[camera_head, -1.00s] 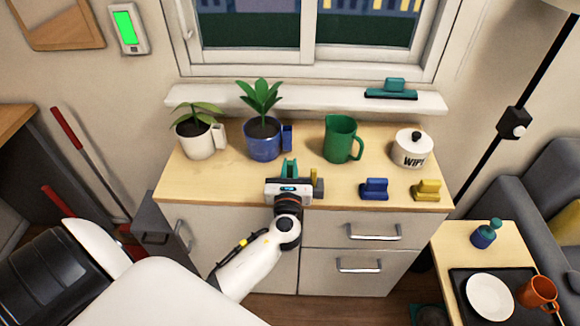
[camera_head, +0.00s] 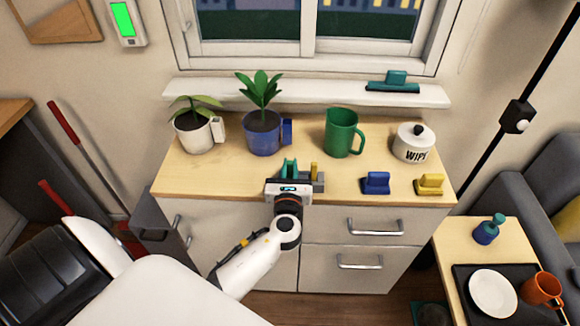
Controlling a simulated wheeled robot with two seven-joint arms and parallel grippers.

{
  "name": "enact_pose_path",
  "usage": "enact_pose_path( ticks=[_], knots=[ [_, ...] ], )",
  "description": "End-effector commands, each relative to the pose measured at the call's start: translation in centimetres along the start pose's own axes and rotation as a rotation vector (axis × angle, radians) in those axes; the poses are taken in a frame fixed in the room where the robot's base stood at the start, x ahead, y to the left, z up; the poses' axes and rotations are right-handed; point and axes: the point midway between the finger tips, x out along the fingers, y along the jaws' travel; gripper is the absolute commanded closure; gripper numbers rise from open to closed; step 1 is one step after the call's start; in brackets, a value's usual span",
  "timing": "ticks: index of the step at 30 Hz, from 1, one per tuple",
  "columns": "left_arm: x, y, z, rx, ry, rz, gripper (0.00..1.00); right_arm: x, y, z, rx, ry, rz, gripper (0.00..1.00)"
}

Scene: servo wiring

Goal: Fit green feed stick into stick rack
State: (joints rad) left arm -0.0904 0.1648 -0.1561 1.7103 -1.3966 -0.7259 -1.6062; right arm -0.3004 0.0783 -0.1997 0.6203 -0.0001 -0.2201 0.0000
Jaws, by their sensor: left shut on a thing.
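My left gripper (camera_head: 288,173) is over the front edge of the wooden cabinet top. Green shows at its fingertips, and it is shut on what looks like the green feed stick (camera_head: 289,166), mostly hidden by the fingers. Directly behind and to the right of the gripper is a small grey block, likely the stick rack (camera_head: 319,184), with a yellow upright stick (camera_head: 314,171) at it. The gripper hides the rack's left part, so I cannot tell whether the green stick touches it. My right gripper is not in view.
On the cabinet top (camera_head: 225,178) stand a white-potted plant (camera_head: 193,136), a blue-potted plant (camera_head: 263,135), a green jug (camera_head: 341,133) and a white wipes pot (camera_head: 413,146). A blue piece (camera_head: 375,183) and a yellow piece (camera_head: 429,185) lie at the front right.

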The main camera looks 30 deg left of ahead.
Motion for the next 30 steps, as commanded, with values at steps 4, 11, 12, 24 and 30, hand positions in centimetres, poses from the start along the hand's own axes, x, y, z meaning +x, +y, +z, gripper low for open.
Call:
enact_pose_path(
  ticks=[4, 11, 12, 24, 30],
  knots=[
    [0.0, 0.0, 0.0, 0.0, 0.001, 0.0, 0.66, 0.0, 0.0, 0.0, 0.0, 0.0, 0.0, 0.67],
    [0.0, 0.0, 0.0, 0.0, 0.001, 0.0, 0.59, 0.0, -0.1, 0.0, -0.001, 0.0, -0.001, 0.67],
    [0.0, 0.0, 0.0, 0.0, 0.0, 0.0, 0.59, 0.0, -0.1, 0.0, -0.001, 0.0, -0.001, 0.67],
    [-5.2, 0.0, 0.4, -0.001, -0.003, 0.002, 0.59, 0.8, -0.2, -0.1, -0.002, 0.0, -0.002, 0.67],
    [-9.3, 0.0, 0.3, -0.002, -0.003, 0.001, 0.59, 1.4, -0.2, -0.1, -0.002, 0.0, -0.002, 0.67]
  ],
)
